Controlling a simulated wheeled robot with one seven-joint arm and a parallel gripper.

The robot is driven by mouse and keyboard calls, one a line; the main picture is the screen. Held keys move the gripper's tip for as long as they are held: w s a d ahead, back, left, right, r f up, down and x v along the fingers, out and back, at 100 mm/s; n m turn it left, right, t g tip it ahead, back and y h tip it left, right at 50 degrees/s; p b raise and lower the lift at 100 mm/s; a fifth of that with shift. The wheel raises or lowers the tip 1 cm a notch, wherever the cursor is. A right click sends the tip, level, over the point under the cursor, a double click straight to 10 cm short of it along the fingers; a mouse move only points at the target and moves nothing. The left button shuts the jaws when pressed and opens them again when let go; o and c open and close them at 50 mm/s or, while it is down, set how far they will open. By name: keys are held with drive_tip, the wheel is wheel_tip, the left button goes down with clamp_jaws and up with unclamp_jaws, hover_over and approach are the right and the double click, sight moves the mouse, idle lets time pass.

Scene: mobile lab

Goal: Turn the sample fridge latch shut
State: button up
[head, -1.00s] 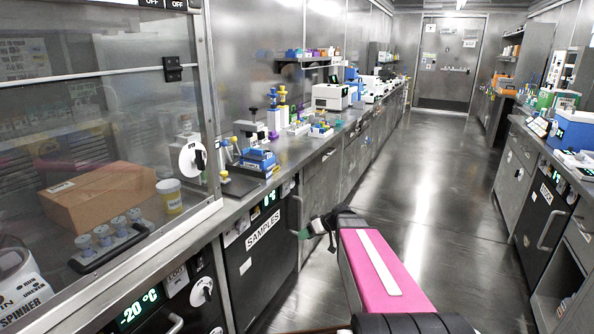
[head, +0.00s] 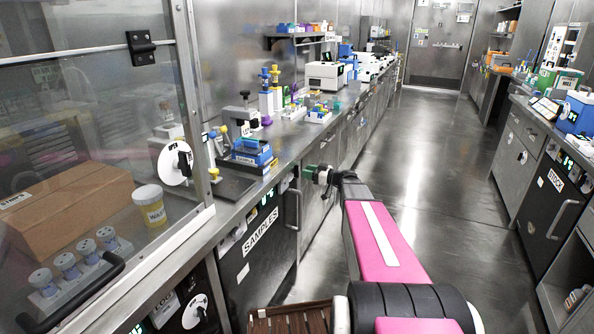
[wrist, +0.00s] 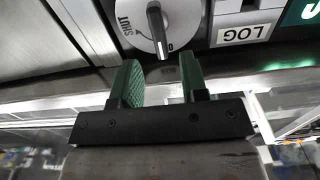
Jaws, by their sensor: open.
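The sample fridge, with its white SAMPLES label (head: 261,232), stands under the left bench in the head view. In the wrist view a white round latch dial (wrist: 135,16) has a dark and silver handle (wrist: 157,28) standing nearly upright in the picture. SHUT is printed on the dial's left; lettering starting with O is by the handle's lower end. My gripper (wrist: 157,85) has two green fingers, parted and empty. The fingertips lie just below the dial in the wrist view, apart from the handle. In the head view my gripper (head: 312,172) is in front of the left cabinets; I cannot make out the fridge latch there.
A LOG plate (wrist: 242,34) and a green-lit display (wrist: 300,12) are right of the dial. The left bench holds a blue rack (head: 250,152) and other lab gear. The aisle floor (head: 420,150) is clear. A black-fronted unit (head: 550,195) stands opposite.

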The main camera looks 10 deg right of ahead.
sight(297, 169)
drive_tip(key=shift+x, duration=2.8)
drive_tip(key=c, duration=0.7)
